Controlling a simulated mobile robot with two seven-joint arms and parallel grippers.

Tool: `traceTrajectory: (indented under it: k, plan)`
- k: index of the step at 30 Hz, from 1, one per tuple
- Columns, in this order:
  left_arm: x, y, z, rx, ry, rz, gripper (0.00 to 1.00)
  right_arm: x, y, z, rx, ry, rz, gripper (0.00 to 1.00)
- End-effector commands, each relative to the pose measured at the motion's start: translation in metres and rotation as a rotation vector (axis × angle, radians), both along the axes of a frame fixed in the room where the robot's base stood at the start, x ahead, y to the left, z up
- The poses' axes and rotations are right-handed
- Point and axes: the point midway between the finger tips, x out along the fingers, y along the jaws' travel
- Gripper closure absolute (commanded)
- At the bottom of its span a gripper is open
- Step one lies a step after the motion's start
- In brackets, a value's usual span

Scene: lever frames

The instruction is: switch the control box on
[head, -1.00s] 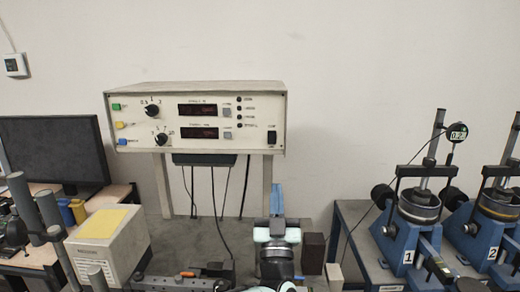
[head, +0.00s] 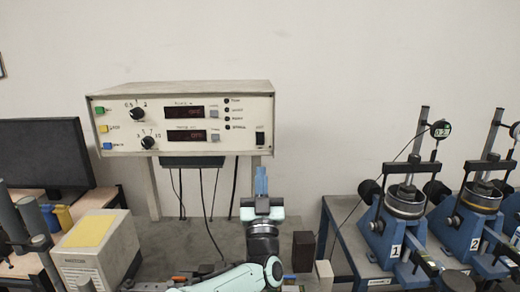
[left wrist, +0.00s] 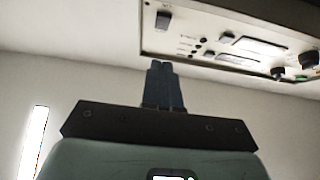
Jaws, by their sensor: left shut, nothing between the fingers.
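The control box (head: 182,122) is a cream instrument on a raised stand against the wall. Its front has two dark displays with dim red characters, two black knobs (head: 137,113), and green, yellow and blue buttons at the left. A black rocker switch (head: 260,138) is at the lower right of the panel. My left gripper (head: 261,174) is shut and empty, its blue fingers pointing up below the switch, apart from it in the picture. In the left wrist view the fingers (left wrist: 162,68) point toward the panel, with the switch (left wrist: 163,20) beyond their tips. My right gripper is not in view.
A cream box with a yellow top (head: 97,252) and a dark monitor (head: 45,155) stand at the left. Blue test devices (head: 395,225) with dial gauges stand on a table at the right. A dark brown block (head: 304,251) is right of my gripper. Cables hang below the control box.

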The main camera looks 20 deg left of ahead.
Motion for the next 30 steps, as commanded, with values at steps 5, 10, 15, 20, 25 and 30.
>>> traceTrajectory:
  k: [5,10,15,20,25,30]
  plan:
    - [0.03,0.014,0.032,0.003,-0.003,0.002,1.0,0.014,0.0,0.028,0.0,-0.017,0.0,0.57]
    - [0.055,0.026,0.038,0.003,0.0,0.002,1.0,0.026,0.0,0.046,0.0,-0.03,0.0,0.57]
    - [0.071,0.034,0.034,0.001,-0.002,0.001,1.0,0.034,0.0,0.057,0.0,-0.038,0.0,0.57]
    - [0.076,0.036,0.031,-0.001,0.0,-0.001,1.0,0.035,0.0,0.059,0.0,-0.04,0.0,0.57]
    - [0.076,0.037,0.03,-0.001,0.0,-0.001,1.0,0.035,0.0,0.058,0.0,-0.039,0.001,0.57]
    - [0.076,0.037,0.029,0.0,0.0,0.0,1.0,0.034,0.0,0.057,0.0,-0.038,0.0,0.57]
